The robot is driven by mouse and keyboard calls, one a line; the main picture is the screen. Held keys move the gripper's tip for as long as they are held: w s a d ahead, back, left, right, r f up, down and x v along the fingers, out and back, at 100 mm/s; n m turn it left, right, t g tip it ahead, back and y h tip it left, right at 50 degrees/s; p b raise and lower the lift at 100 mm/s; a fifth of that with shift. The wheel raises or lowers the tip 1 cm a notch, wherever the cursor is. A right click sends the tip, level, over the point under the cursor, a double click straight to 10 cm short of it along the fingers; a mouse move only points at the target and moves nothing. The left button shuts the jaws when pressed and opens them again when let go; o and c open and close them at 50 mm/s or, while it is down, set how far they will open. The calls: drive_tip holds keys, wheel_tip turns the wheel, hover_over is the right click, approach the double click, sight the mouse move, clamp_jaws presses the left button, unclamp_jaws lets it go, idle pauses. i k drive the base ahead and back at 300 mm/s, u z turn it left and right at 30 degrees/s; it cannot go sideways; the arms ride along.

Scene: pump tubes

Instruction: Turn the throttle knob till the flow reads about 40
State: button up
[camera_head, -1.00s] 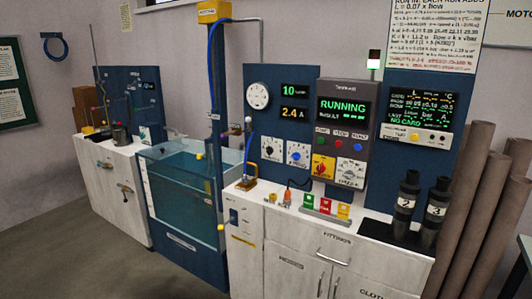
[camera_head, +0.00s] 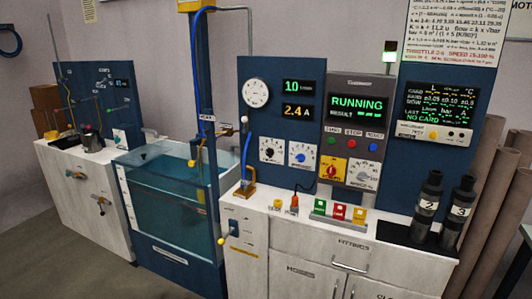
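Two round knobs sit side by side on white plates on the blue panel: a black-centred knob (camera_head: 270,150) and a blue-centred knob (camera_head: 302,154). Their labels are too small to read, so I cannot tell which one is the throttle. Above them a green display (camera_head: 298,86) seems to read 10 or 1.0, with a small unit beside it that looks like a flow unit. An amber display (camera_head: 298,111) below it reads 2.4 A. A white round gauge (camera_head: 256,92) is to their left. My gripper is not in view.
The control box screen (camera_head: 355,106) says RUNNING. A red-yellow switch (camera_head: 333,171) and a grey dial (camera_head: 366,174) are below it. The white cabinet (camera_head: 300,235) stands in front, beside a water tank (camera_head: 165,195). Black tubes (camera_head: 426,205) stand at right.

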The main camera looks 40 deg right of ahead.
sight(269, 152)
drive_tip(key=z, duration=0.1)
drive_tip(key=i, duration=0.85)
drive_tip(key=u, duration=0.2)
